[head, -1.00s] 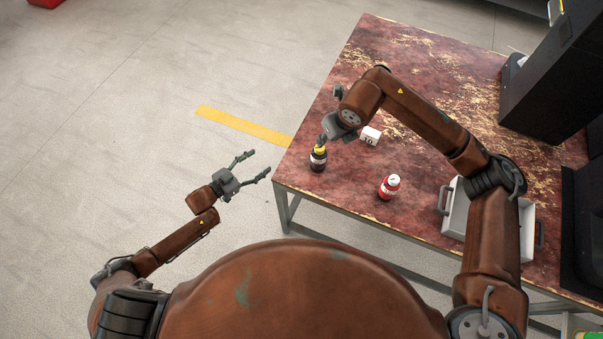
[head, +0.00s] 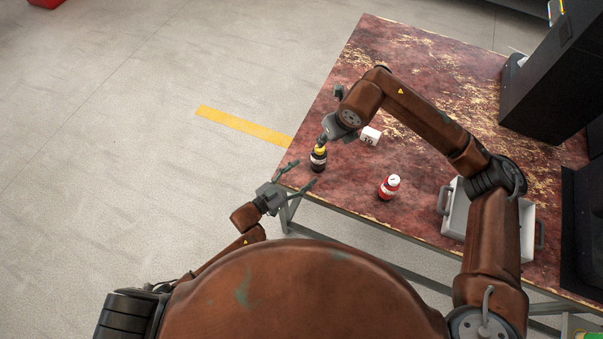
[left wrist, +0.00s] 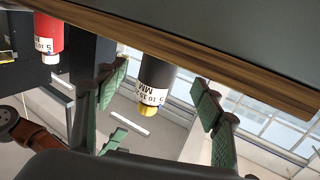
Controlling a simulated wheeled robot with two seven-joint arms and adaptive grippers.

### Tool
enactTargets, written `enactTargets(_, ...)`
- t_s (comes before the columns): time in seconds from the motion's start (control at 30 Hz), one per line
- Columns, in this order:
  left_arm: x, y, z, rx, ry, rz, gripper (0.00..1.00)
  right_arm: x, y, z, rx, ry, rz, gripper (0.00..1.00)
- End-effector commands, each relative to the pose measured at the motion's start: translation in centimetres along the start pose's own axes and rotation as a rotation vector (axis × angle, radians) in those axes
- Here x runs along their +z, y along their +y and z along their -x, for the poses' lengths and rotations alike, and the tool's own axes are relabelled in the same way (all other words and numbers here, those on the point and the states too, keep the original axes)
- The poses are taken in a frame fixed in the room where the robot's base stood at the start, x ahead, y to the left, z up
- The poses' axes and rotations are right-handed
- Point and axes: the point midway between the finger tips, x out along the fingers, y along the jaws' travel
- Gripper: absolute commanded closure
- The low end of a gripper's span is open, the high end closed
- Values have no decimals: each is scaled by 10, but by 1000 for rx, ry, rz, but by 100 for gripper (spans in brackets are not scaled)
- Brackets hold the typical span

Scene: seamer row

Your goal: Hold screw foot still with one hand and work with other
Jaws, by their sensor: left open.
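A black cylinder (head: 318,161) with a yellow top stands upright near the table's left corner. In the left wrist view, which is upside down, the black cylinder (left wrist: 156,82) shows a white millimetre label. I cannot tell for certain whether it is the screw foot. My left gripper (head: 306,173) is open beside the table corner, just short of the cylinder. In the left wrist view the cylinder appears between its green-padded fingers, with gaps at both sides. My right gripper (head: 324,138) is at the yellow top from above; its fingertips are too small to tell their state.
A grey tray (head: 456,212) and dark machine (head: 553,85) occupy the right side. The worn table (head: 345,195) has bare surface between them.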

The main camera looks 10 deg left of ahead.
Motion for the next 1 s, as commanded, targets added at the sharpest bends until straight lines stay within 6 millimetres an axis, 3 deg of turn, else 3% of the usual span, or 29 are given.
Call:
enactTargets(0.5,0,1,-68,0,1,0,38,0,0,0,0,0,0,71)
enactTargets(0.9,0,0,-76,0,0,-1,38,0,0,0,0,0,0,71)
enactTargets(1.0,0,0,-76,0,0,-1,44,0,0,0,0,0,0,71)
